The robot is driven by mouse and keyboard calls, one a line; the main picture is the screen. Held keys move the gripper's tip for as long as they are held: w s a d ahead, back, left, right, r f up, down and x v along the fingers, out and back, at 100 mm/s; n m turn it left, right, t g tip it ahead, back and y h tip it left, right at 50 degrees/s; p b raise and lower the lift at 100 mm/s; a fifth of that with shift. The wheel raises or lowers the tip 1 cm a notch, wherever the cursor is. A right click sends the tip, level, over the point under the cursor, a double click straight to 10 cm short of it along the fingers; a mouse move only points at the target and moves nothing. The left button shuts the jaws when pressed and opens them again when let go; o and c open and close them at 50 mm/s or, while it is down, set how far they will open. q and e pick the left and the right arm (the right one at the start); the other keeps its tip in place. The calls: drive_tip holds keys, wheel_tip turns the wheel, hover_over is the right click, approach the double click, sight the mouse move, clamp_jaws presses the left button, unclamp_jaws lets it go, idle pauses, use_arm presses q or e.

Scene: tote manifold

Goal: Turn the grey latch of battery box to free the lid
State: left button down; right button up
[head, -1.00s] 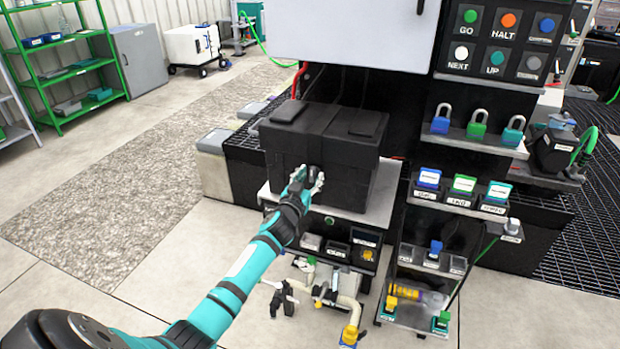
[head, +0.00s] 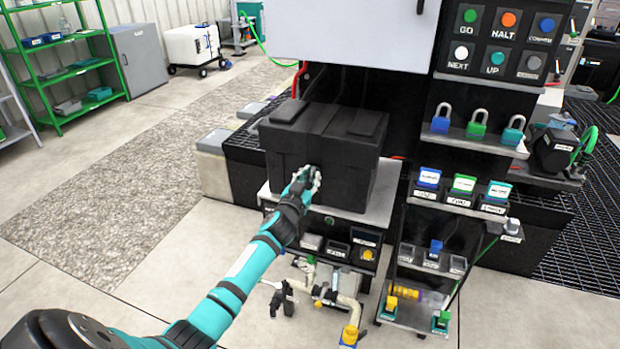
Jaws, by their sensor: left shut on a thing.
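The battery box (head: 290,150) is a black box with a dark lid (head: 328,118), standing on a grey shelf below the white cabinet. The lid lies closed on the box. My left gripper (head: 313,177) is at the front face of the box, just below the lid, shut on the latch. The fingers and hand cover the latch, so its grey colour and exact angle cannot be made out. My right gripper is not in view.
Pipes and valves (head: 345,300) stand below the box, with a small rack (head: 430,260) to their right. Padlocks (head: 477,124) and labelled blocks (head: 463,185) sit on shelves at the right. The floor (head: 170,245) at the left is clear.

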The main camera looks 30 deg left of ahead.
use_arm(q)
drive_tip(key=m, duration=0.8)
drive_tip(key=shift+d+f+m+b, duration=0.1)
drive_tip(key=shift+d+m+b, duration=0.05)
drive_tip(key=shift+m+b, duration=0.2)
drive_tip(key=m, duration=0.4)
drive_tip(key=shift+f+m, duration=0.1)
drive_tip(key=shift+m, duration=0.15)
drive_tip(key=shift+f+m, duration=0.1)
drive_tip(key=shift+m, duration=1.8)
drive_tip(key=c, duration=1.3)
unclamp_jaws()
drive_tip(key=v, duration=1.2)
drive_tip(key=shift+f, duration=0.1)
